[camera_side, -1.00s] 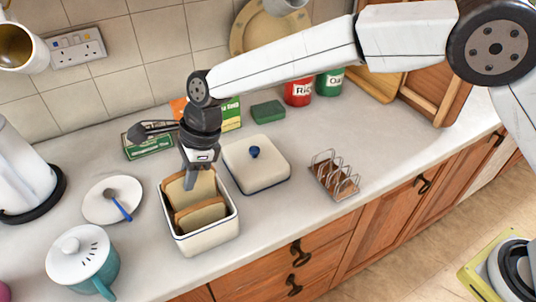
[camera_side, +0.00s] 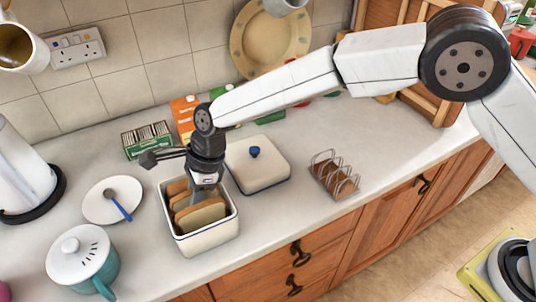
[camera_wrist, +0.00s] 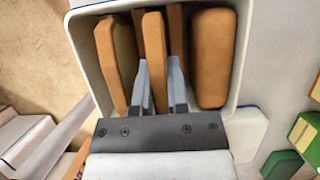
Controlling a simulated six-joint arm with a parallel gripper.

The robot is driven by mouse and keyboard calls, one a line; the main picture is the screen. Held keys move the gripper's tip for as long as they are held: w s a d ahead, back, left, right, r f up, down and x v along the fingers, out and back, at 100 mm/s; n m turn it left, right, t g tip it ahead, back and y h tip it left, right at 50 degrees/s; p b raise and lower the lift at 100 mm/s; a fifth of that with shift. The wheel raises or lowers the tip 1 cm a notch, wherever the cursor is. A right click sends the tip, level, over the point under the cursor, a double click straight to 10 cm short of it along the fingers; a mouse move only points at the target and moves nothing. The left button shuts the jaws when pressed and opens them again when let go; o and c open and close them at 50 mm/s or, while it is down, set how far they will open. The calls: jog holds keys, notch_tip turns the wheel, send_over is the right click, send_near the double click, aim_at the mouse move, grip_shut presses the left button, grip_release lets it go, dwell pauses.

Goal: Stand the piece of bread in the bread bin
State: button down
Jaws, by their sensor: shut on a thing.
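The bread bin is a white box with a blue rim, on the worktop in the side view (camera_side: 207,241); its wall shows in the wrist view (camera_wrist: 88,62). Several brown-crusted slices stand inside it. My gripper (camera_side: 203,192) reaches down into the bin, its fingers (camera_wrist: 159,72) shut on a piece of bread (camera_wrist: 154,50). The held piece is upright, with other slices on both sides. A thick piece (camera_wrist: 212,60) is by the right wall in the wrist view. I cannot tell whether the held piece touches the bin floor.
The bin's lid (camera_side: 258,165), with a blue knob, lies behind right. A toast rack (camera_side: 334,176) stands farther right. A plate with a spoon (camera_side: 112,200) and a teal pot (camera_side: 84,262) are left. Boxes (camera_side: 148,140) stand near the wall. The front right worktop is clear.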

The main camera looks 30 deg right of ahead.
jog(key=shift+f, duration=0.15)
jog(key=c, duration=0.9)
grip_release()
jog(key=v, duration=1.2)
jog(key=shift+d, duration=0.1)
